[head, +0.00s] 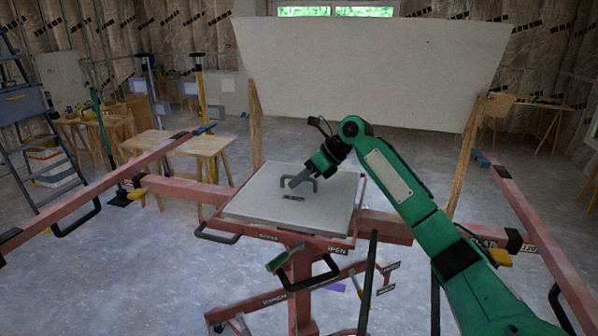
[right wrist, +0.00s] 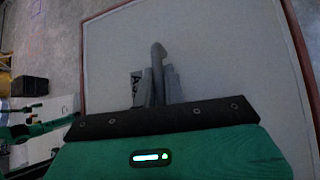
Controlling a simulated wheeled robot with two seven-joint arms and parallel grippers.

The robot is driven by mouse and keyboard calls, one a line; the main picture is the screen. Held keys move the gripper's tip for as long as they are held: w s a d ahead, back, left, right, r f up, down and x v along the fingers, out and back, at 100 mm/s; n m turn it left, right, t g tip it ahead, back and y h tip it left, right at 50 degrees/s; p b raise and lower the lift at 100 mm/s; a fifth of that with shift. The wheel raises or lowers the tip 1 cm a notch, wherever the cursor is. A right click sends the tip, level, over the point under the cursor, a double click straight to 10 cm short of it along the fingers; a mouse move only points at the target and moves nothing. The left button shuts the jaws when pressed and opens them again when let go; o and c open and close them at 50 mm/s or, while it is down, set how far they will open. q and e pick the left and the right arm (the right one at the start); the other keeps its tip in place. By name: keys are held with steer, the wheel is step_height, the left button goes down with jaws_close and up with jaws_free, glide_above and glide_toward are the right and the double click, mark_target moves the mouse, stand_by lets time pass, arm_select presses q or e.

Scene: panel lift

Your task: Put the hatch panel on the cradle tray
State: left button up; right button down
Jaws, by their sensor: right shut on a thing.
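The hatch panel (head: 335,207) is a flat, light grey square with a dark handle (head: 313,184) and a small dark label on top. It lies level over the red-framed cradle tray (head: 325,240), whose rim shows along its front and right edges; I cannot tell whether a small gap remains under it. My right gripper (head: 292,183) reaches down to the handle and is shut on it. In the right wrist view the fingers (right wrist: 155,88) close around the handle, with the panel (right wrist: 220,60) filling the background. My left gripper is not in view.
Red lift arms (head: 120,185) with black handles spread to both sides of the tray. A large pale board (head: 370,70) stands behind on wooden supports. A wooden table (head: 180,143) and a ladder (head: 30,115) are at left. Grey floor is open between them.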

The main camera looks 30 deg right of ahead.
steer(key=shift+r, duration=0.1)
steer(key=c, duration=1.8)
jaws_free()
steer(key=o, duration=0.3)
steer(key=shift+s+a, duration=0.1)
steer(key=shift+s+d+r+b, duration=0.1)
steer(key=shift+d+r+b, duration=0.05)
steer(key=shift+d+b, duration=0.2)
steer(key=b+v, duration=0.5)
steer(key=v, duration=0.6)
steer(key=shift+r, duration=0.15)
steer(key=shift+s, duration=0.2)
